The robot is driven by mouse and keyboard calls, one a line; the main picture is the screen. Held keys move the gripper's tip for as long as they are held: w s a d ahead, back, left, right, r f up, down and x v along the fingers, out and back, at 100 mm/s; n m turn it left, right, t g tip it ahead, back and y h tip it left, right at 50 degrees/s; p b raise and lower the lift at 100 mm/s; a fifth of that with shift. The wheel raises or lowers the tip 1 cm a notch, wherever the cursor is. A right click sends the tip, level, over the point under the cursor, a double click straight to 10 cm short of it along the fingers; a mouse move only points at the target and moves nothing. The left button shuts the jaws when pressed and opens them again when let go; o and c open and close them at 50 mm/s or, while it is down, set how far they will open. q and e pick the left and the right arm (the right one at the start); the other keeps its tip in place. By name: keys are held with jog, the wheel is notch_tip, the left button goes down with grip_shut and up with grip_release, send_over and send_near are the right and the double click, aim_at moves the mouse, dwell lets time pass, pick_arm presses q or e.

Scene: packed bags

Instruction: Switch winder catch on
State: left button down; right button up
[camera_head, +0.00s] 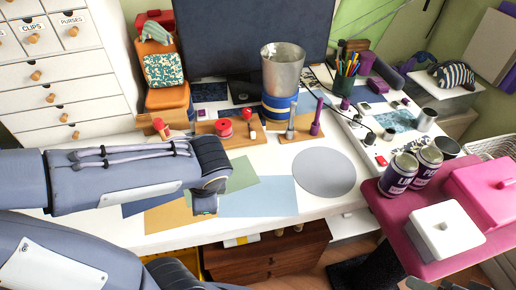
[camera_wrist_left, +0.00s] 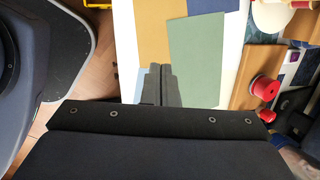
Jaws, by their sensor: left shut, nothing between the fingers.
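My left gripper (camera_head: 205,203) hangs over the front of the white desk, above the coloured sheets. In the left wrist view its fingers (camera_wrist_left: 160,85) are shut together with nothing between them, over the green sheet's edge. A wooden board (camera_head: 238,141) with a red spool (camera_head: 223,129) and a small upright peg (camera_head: 252,131) stands behind the gripper, apart from it. The board (camera_wrist_left: 247,82) and spool (camera_wrist_left: 264,88) also show at the right of the wrist view. This may be the winder; I cannot make out a catch or its state. My right gripper is not in view.
Green (camera_head: 241,173) and blue (camera_head: 258,197) sheets and a grey disc (camera_head: 323,172) lie flat on the desk (camera_head: 330,208). A metal can (camera_head: 282,70) stands behind the boards. A second board (camera_head: 302,132) holds upright tools. A pink tray (camera_head: 391,222) with cans is at right.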

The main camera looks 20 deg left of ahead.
aim_at(254, 137)
pick_arm(q)
jog(key=w+f+m+y+b, duration=0.1)
jog(key=w+m, duration=0.1)
jog(key=w+f+m+t+y+b, duration=0.1)
jog(key=m, duration=0.1)
jog(key=w+f+m+y+b, duration=0.1)
jog(key=w, duration=0.1)
jog(key=shift+w+a+f+m+t, duration=0.1)
jog(key=shift+w+f+m+t, duration=0.25)
jog(key=shift+f+m+t, duration=0.05)
jog(key=w+m, duration=0.1)
jog(key=w+d+m+t+y+b, duration=0.1)
jog(key=w+m+b, duration=0.1)
jog(key=shift+w+d+f+t+y, duration=0.15)
jog(key=shift+w+f+t+y, duration=0.15)
jog(key=shift+f, duration=0.1)
jog(key=w+d+m+t, duration=0.1)
jog(key=w+d+m+t+b, duration=0.1)
jog(key=w+m, duration=0.1)
jog(key=w+d+m+t+b, duration=0.1)
jog(key=w+d+m, duration=0.1)
jog(key=shift+f+y, duration=0.3)
jog(key=shift+y, duration=0.1)
jog(key=w+d+m+t, duration=0.1)
jog(key=d+m, duration=0.1)
jog(key=w+d+m+t+b, duration=0.1)
jog(key=w+d+t, duration=0.1)
jog(key=shift+d+m, duration=0.1)
jog(key=shift+m, duration=0.3)
jog(key=shift+r, duration=0.1)
